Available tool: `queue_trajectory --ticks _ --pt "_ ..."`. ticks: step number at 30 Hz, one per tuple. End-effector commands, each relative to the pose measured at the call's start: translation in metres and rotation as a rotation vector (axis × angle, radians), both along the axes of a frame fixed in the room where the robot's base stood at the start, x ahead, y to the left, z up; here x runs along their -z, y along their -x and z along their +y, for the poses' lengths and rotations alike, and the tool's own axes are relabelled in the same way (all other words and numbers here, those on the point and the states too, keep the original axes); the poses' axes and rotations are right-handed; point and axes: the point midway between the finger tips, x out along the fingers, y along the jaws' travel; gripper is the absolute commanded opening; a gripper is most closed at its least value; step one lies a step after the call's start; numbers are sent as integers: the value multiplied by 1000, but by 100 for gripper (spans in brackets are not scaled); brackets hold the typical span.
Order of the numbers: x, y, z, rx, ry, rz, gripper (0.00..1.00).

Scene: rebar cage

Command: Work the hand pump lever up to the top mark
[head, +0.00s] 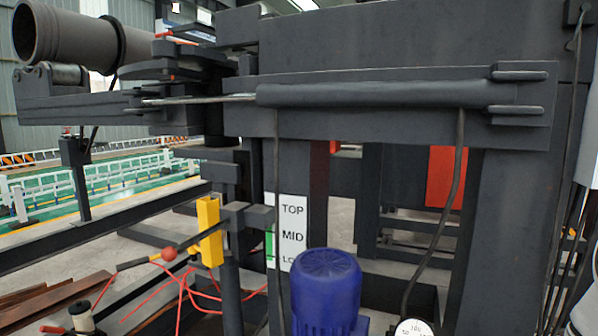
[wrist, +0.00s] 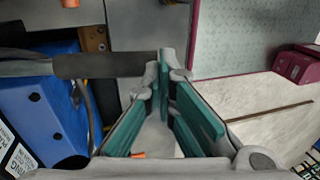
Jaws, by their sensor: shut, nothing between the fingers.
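A white sign (head: 288,232) reads TOP, MID and a partly covered lowest word. A green strip (head: 270,246) shows at its left edge, around MID and just below. A dark rod with a black grip (head: 132,264) slopes down left from near a yellow block (head: 208,230); it looks like the pump lever. My gripper (wrist: 165,62) has teal fingers, shut and empty. In the wrist view a dark sleeve on a grey rod (wrist: 100,65) ends close beside the left fingertip. I cannot tell whether they touch, or whether this is the lever's grip. The head view does not show my gripper.
A red ball (head: 169,254) and red cables lie near the rod. A gauge (head: 413,327) is at the bottom. A heavy dark frame (head: 400,95) spans the upper view.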

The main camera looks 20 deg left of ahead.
Motion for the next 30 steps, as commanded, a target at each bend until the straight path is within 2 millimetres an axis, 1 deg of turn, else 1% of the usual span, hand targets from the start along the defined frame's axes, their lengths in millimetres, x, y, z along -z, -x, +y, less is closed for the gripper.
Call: queue_trajectory --ticks 8,19,27,30 --pt "13 3 0 -2 -1 1 0" --pt "14 3 0 -1 0 0 0" --pt "26 4 0 -1 0 0 0" --pt "28 5 0 -1 0 -1 0"
